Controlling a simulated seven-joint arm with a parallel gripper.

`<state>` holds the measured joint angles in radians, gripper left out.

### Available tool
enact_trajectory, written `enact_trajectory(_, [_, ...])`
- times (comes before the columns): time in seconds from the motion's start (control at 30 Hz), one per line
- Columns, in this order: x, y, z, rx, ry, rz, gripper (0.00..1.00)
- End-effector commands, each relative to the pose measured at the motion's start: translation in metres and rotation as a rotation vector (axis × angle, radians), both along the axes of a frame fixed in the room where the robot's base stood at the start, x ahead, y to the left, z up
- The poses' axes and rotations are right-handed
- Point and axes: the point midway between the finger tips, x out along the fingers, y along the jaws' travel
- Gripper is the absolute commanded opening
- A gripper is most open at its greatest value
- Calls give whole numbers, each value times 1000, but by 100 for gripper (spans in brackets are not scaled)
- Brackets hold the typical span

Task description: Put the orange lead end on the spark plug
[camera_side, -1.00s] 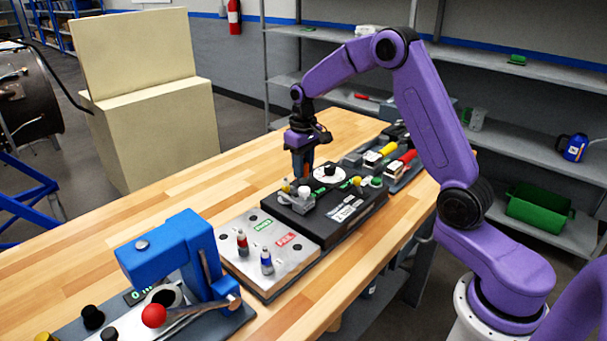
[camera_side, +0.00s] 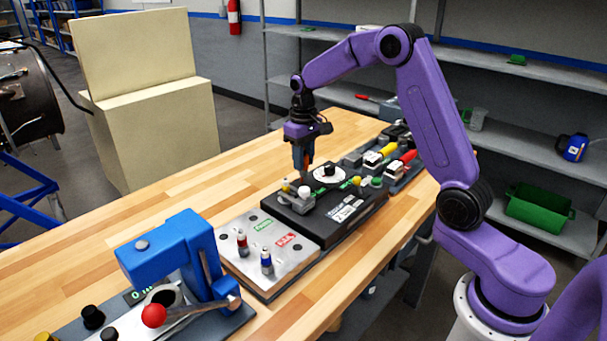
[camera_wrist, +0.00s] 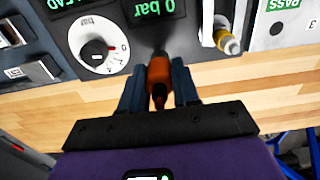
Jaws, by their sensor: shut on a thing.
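My gripper (camera_wrist: 158,82) is shut on the orange lead end (camera_wrist: 158,76), which sits between its two dark fingers in the wrist view. In the side view my gripper (camera_side: 304,168) is above the black tester panel (camera_side: 345,212), near its far edge. A plug with a white body and yellow band (camera_wrist: 228,43), apparently the spark plug, stands by a grey fixture in the wrist view, right of the lead end and apart from it. In the side view that area (camera_side: 287,187) is small and its details are unclear.
A dial (camera_wrist: 97,52) marked bar and a green display (camera_wrist: 152,8) are on the panel. A blue lever press (camera_side: 180,255) stands nearer. Bare bench lies left.

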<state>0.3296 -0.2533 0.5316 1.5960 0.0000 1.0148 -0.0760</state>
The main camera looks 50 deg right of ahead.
Motion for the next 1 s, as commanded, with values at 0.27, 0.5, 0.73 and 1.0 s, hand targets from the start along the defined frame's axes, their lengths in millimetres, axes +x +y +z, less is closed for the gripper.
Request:
enact_trajectory(0.27, [1,5,6,0,-4,2,0])
enact_trajectory(0.5, [-1,45,56,0,-10,5,0])
enact_trajectory(0.73, [-10,75,95,0,-5,2,0])
enact_trajectory(1.0, [-14,80,91,0,1,0,0])
